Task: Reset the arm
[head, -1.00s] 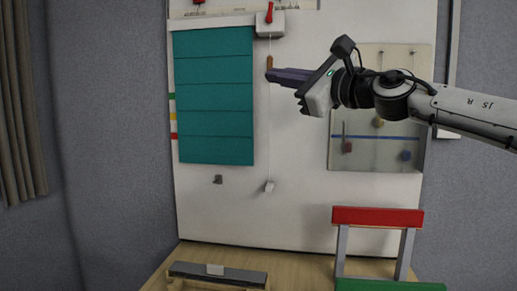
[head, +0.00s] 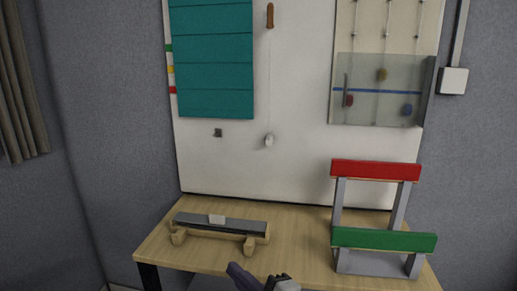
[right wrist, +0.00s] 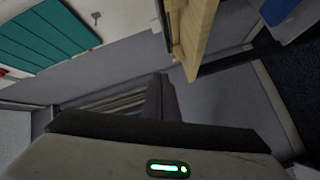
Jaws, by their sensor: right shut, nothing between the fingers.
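My right gripper (head: 243,277) shows at the bottom edge of the head view, in front of the table's front edge. Its dark fingers are together with nothing between them. In the right wrist view its fingers (right wrist: 160,100) point out over the floor and the grey wall, clear of the table. Most of my right arm is below the picture. My left gripper is not in view.
The wooden table (head: 300,215) carries a grey bar on a wooden stand (head: 220,227) and a rack with red and green boards (head: 376,170). Behind it stands a white panel (head: 295,150) with a teal slatted sheet (head: 212,60), a hanging cord with a brown handle (head: 270,15) and a clear box (head: 380,95).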

